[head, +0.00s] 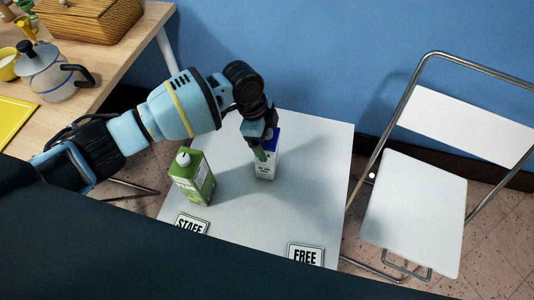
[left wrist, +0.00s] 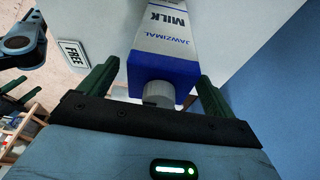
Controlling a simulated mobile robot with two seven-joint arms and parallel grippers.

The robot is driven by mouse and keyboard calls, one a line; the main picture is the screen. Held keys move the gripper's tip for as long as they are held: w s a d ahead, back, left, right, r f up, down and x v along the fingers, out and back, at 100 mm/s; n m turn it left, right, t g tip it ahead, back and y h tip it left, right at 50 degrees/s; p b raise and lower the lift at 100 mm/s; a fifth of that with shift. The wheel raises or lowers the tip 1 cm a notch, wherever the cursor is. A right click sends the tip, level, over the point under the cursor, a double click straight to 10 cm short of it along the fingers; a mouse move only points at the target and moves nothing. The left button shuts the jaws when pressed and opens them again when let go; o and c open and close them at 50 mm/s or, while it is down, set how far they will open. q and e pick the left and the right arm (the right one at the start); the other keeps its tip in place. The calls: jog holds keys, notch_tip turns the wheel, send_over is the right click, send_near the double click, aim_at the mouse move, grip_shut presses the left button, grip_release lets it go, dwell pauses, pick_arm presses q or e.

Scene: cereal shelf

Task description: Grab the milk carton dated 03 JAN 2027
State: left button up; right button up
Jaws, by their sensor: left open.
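A white milk carton with a blue top (head: 266,165) stands upright on the small white table. In the head view the print on its face is too small to read. My left gripper (head: 264,149) is at its top, open.
The white table (head: 318,180) carries a FREE sign (head: 305,254) and a STAFF sign (head: 191,224) at its near edge. A white folding chair (head: 415,205) stands right. A wooden table (head: 120,50) holds a kettle (head: 52,75) and a basket (head: 90,18).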

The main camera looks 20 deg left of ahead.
pick_arm(q)
jog(key=shift+x, duration=1.05)
jog(key=shift+r, duration=0.1)
grip_shut()
jog(key=shift+r, duration=0.15)
